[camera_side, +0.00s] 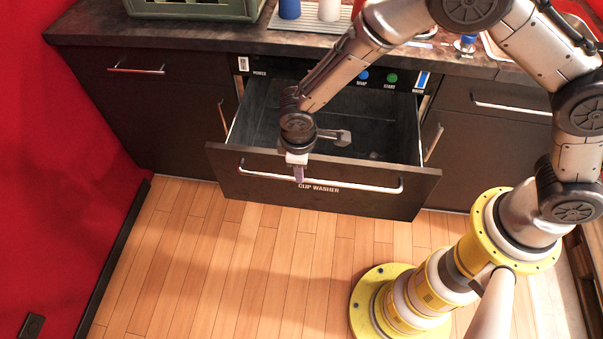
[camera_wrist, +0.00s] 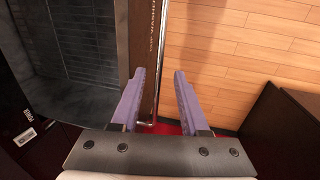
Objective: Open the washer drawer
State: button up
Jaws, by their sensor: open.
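The cup washer drawer (camera_side: 285,200) is dark, with "CUP WASHER" on its front. In the side view it is pulled well out of the counter, and its interior shows. Its long silver bar handle (camera_side: 360,187) runs across the front. My gripper (camera_side: 299,176) points down at the handle, left of its middle. In the wrist view the purple fingers of my gripper (camera_wrist: 160,75) are open. The handle (camera_wrist: 157,55) runs between them, with a gap at the right finger. I cannot tell whether the left finger touches the bar.
A control panel (camera_side: 390,79) with blue and green buttons is above the drawer. Closed cabinets (camera_side: 130,100) flank it. The counter above carries a green crate (camera_side: 190,9) and cups on a rack. The wooden floor (camera_side: 230,260) before the drawer is clear.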

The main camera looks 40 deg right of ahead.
jog(key=shift+w+d+f, duration=0.1)
jog(key=shift+w+f, duration=0.05)
jog(key=shift+f, duration=0.7)
jog(key=shift+w+d+f, duration=0.1)
jog(key=shift+d+f, duration=0.05)
jog(key=shift+f, duration=0.75)
jog(key=shift+w+d+f, duration=0.1)
jog(key=shift+w+f, duration=0.05)
jog(key=shift+f, duration=0.7)
grip_shut()
